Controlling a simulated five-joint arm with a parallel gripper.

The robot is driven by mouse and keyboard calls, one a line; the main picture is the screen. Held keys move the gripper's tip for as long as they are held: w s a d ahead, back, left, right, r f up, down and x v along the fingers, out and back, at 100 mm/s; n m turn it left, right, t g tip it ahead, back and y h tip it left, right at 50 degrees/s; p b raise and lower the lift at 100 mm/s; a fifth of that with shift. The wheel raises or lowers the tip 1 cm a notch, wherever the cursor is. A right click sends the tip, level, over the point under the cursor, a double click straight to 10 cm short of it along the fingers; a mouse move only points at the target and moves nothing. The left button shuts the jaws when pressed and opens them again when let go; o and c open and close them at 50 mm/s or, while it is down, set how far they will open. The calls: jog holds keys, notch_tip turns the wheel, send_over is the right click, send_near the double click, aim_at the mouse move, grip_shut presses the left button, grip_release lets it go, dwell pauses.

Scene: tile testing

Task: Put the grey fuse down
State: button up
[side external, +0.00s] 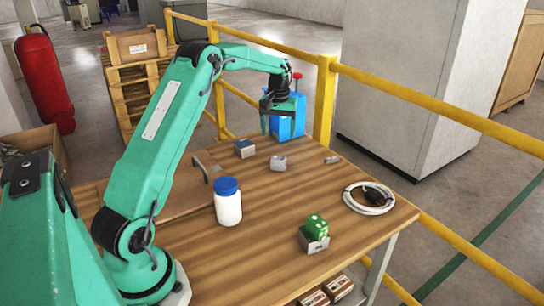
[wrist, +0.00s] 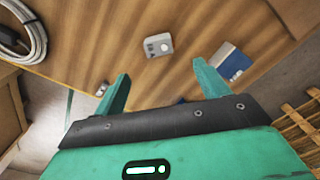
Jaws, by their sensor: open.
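My gripper (side external: 281,128) is open and empty above the far edge of the wooden table; its two fingers also show spread in the wrist view (wrist: 162,72). A small grey cylinder (side external: 331,160), which looks like the grey fuse, lies on the table to the right of the gripper. It shows partly in the wrist view (wrist: 102,90), close to the left finger. A grey block (side external: 278,163) with dark marks and a round spot on top (wrist: 158,45) lies on the table near the gripper. I cannot be sure which of the two is the fuse.
A blue-topped box (side external: 244,148) lies left of the grey block. A yellow rail (side external: 325,100) runs behind. The table middle is clear.

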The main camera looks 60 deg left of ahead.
jog(key=shift+r, duration=0.3)
dwell(0.5)
jog(key=s+d+r+m+t, duration=0.1)
jog(key=s+d+r+m, duration=0.1)
jog(key=s+d+r, duration=0.45)
jog(key=s+d+r+m+t, duration=0.2)
jog(key=s+d+r, duration=0.2)
jog(key=d+r, duration=0.45)
jog(key=s+d+f+m+t, duration=0.1)
jog(key=s+d+m, duration=0.1)
jog(key=s+d, duration=0.4)
jog(key=s+d+f+m+t, duration=0.1)
jog(key=s+d, duration=0.5)
jog(key=s, duration=0.6)
jog(key=shift+f+m+t, duration=0.3)
jog(key=shift+f+m, duration=0.5)
jog(key=shift+m, duration=0.2)
